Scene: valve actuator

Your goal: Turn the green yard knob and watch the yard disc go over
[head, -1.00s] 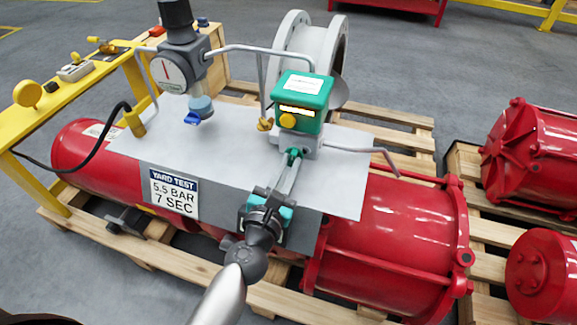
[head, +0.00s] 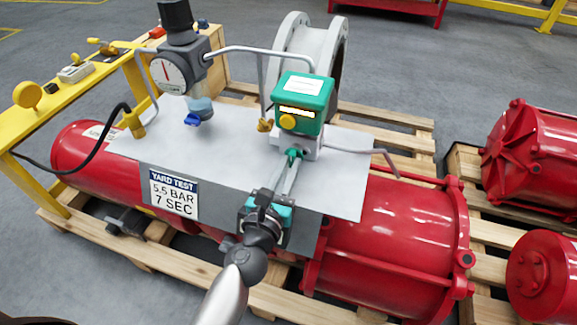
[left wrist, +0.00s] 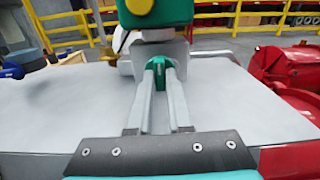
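The green yard knob (head: 293,153) sticks out from the grey block under a green box (head: 303,97) on the plate's right part. My left gripper (head: 290,162) reaches it from the front. In the left wrist view its two fingers (left wrist: 159,80) lie on either side of the green knob (left wrist: 158,66) and appear shut on it. The fingertips hide part of the knob. My right gripper is not in view.
A pressure gauge (head: 169,73) with a blue tap (head: 193,119) stands left on the grey plate (head: 240,150). Thin grey pipes run beside the green box. The red actuator (head: 388,245) lies on a wooden pallet. A yellow bench (head: 50,105) stands at left.

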